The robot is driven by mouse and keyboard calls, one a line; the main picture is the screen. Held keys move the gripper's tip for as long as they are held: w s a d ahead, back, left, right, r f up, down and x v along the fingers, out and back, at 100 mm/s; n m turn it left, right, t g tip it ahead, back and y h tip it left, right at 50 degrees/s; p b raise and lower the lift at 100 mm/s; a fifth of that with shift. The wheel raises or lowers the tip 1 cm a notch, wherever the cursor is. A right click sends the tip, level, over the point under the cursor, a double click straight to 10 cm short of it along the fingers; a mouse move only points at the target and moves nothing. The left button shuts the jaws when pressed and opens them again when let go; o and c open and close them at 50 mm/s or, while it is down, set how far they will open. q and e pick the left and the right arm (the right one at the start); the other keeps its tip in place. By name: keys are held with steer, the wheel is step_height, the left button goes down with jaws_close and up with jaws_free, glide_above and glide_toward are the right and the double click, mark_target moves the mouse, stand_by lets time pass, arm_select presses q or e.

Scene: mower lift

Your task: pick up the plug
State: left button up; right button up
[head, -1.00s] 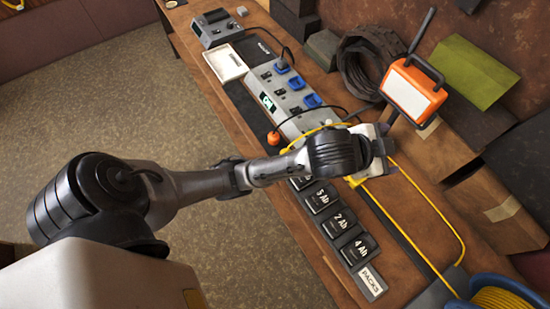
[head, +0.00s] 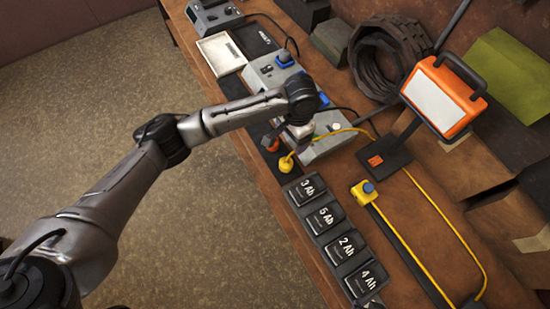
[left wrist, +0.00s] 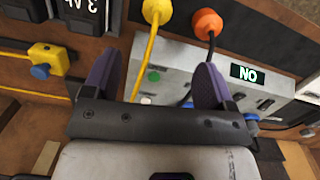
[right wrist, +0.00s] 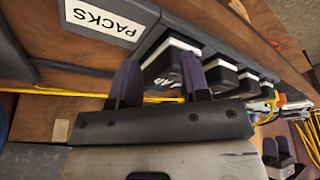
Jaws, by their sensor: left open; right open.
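Two plugs hang at the bench's near edge: a yellow plug (head: 287,163) on a yellow cable and an orange plug (head: 271,144) on a dark cable. In the left wrist view the yellow plug (left wrist: 157,11) and orange plug (left wrist: 207,23) are at the top, beyond the fingertips. My right gripper (right wrist: 160,82) is open near the battery packs and outside the head view.
A rack of battery packs (head: 335,230) lies along the near edge. A yellow block with a blue button (head: 366,191) sits beside it. An orange work lamp (head: 437,97) and coiled hose (head: 390,60) stand behind. Yellow cable crosses the bench.

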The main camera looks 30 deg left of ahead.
steer(key=shift+s+f, duration=0.15)
steer(key=shift+s, duration=0.4)
arm_select(q)
steer(key=n, duration=0.1)
glide_above(286, 162)
steer(key=f, duration=0.7)
steer(key=shift+w+f+b, duration=0.3)
steer(key=shift+b, duration=0.1)
arm_select(e)
steer(key=shift+w+a+f, duration=0.1)
steer(key=shift+w+f, duration=0.05)
steer(key=shift+f, duration=0.15)
arm_select(q)
steer(key=shift+s+f, duration=0.1)
steer(key=shift+f, duration=0.9)
arm_select(e)
steer(key=shift+f, duration=0.1)
arm_select(q)
steer(key=f, duration=0.3)
steer(key=shift+s+f+b, duration=0.2)
steer(key=shift+f+b, duration=0.1)
steer(key=shift+f, duration=0.1)
arm_select(e)
steer(key=shift+f, duration=0.2)
arm_select(q)
steer(key=shift+f, duration=0.2)
arm_select(e)
steer(key=shift+w, duration=0.1)
arm_select(q)
steer(key=c, duration=1)
